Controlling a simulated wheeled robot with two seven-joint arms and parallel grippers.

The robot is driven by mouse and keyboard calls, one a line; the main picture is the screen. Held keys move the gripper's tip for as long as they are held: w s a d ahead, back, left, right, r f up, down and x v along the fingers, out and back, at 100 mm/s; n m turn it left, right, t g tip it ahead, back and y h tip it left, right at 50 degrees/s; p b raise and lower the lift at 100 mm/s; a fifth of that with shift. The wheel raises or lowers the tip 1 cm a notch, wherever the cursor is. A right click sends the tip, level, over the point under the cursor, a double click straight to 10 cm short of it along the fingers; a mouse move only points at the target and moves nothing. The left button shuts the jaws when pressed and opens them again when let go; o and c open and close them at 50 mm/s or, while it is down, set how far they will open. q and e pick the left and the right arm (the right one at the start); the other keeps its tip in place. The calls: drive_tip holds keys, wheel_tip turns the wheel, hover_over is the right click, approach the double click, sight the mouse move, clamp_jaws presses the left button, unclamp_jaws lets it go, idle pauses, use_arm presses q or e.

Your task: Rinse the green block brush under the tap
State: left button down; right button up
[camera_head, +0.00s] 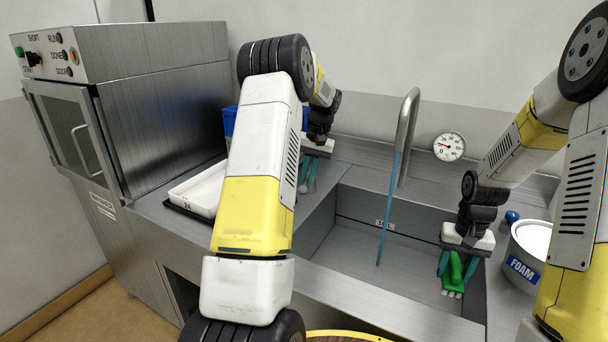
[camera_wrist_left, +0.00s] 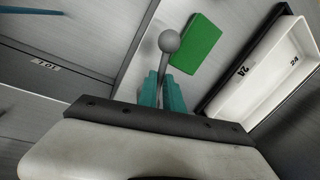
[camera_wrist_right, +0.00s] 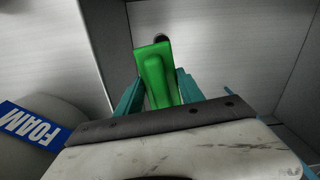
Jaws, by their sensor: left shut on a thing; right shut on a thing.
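The green block brush (camera_head: 455,272) is in my right gripper (camera_head: 459,262), over the right part of the sink (camera_head: 345,215), pale bristles downward. In the right wrist view the brush (camera_wrist_right: 154,70) sits between the two teal fingers. The tap (camera_head: 408,125) stands behind the sink, and a blue water stream (camera_head: 387,215) runs from it into the basin. The brush is right of the stream, apart from it. My left gripper (camera_head: 309,172) is shut on a grey ball-ended lever (camera_wrist_left: 169,41) beside the sink's left edge. The lever's base is hidden.
A green block (camera_wrist_left: 199,44) and a white tray (camera_wrist_left: 272,70) lie on the counter left of the sink. A FOAM bucket (camera_head: 531,245) stands right of the sink. A gauge (camera_head: 449,147) is on the back wall. The steel machine (camera_head: 165,90) is at the left.

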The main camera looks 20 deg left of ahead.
use_arm(q)
drive_tip(key=c, duration=1.5)
unclamp_jaws()
drive_tip(key=r, duration=0.4)
drive_tip(key=d+r, duration=0.1)
drive_tip(key=r, duration=0.3)
drive_tip(key=d+r, duration=0.1)
drive_tip(key=r, duration=0.2)
drive_tip(key=shift+w+d+r, duration=0.15)
drive_tip(key=shift+w+r, duration=0.05)
drive_tip(key=shift+r, duration=0.2)
